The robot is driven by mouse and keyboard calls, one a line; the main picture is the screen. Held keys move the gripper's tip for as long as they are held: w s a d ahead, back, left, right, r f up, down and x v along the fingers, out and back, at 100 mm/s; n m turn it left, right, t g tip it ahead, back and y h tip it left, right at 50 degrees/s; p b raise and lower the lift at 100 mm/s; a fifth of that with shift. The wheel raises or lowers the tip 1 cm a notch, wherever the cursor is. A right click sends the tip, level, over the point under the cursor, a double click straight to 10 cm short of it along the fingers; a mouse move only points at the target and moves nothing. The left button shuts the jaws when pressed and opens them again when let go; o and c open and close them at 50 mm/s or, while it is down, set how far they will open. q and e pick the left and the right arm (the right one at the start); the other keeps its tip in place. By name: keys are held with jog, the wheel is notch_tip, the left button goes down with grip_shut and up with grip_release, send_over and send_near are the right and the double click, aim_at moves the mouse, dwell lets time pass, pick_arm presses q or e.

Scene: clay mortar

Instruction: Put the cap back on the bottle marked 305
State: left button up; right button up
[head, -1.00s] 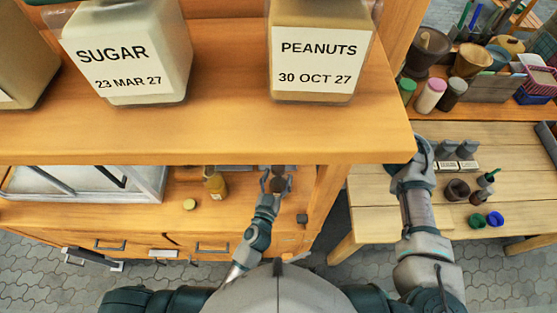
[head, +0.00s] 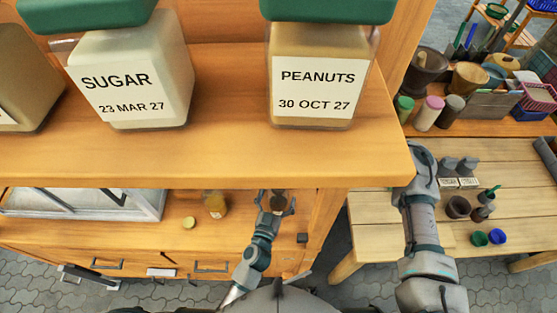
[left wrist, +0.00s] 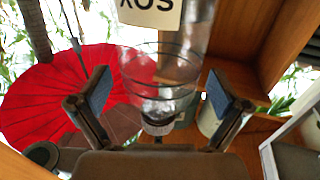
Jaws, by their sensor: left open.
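My left gripper (head: 276,203) is open below the shelf in the head view. A small dark item (head: 278,201) shows at its fingers; I cannot tell whether they touch. In the left wrist view the open fingers (left wrist: 158,100) stand apart on either side of a clear bottle (left wrist: 160,75). Its label appears upside down, seems to read SOY, and is cut by the frame edge. A small yellow-brown bottle (head: 215,206) stands to the left of the gripper. A small yellowish disc (head: 188,222), perhaps a cap, lies left of that bottle. No 305 marking is legible. My right gripper is hidden or out of frame.
A wooden shelf (head: 230,165) overhangs the counter, with a SUGAR jar (head: 135,75) and a PEANUTS jar (head: 315,85). A pale glass-topped case (head: 75,203) is at the left. A side table (head: 375,240) holds small pots. Counter around the disc looks clear.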

pick_arm(q)
jog(key=shift+s, duration=0.1)
jog(key=v, duration=1.1)
jog(key=shift+s+a, duration=0.2)
jog(key=shift+s, duration=0.1)
jog(key=shift+f, duration=0.1)
